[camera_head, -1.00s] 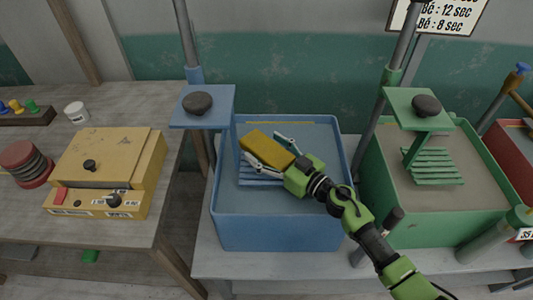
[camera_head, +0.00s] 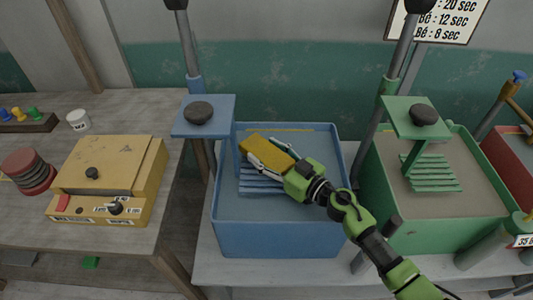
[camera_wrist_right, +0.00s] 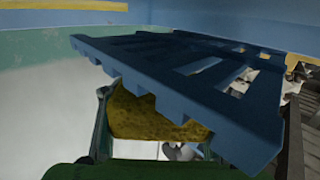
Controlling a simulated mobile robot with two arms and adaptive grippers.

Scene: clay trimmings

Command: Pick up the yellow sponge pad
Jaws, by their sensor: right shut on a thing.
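The yellow sponge pad (camera_head: 265,149) is a block in the blue bin, beside the blue slatted rack. My right gripper (camera_head: 270,160) is shut on the sponge pad, with its fingers at the pad's sides. In the right wrist view the speckled yellow pad (camera_wrist_right: 150,117) shows between the fingers, partly hidden behind the blue rack (camera_wrist_right: 190,80). The rack also shows below the gripper in the head view (camera_head: 258,184). My left gripper is not in view.
The blue bin (camera_head: 280,237) has a blue plate with a dark knob (camera_head: 199,112) at its back left. A green bin (camera_head: 440,232) stands to the right. A yellow box (camera_head: 100,164) sits on the left table. A pole rises behind the blue bin.

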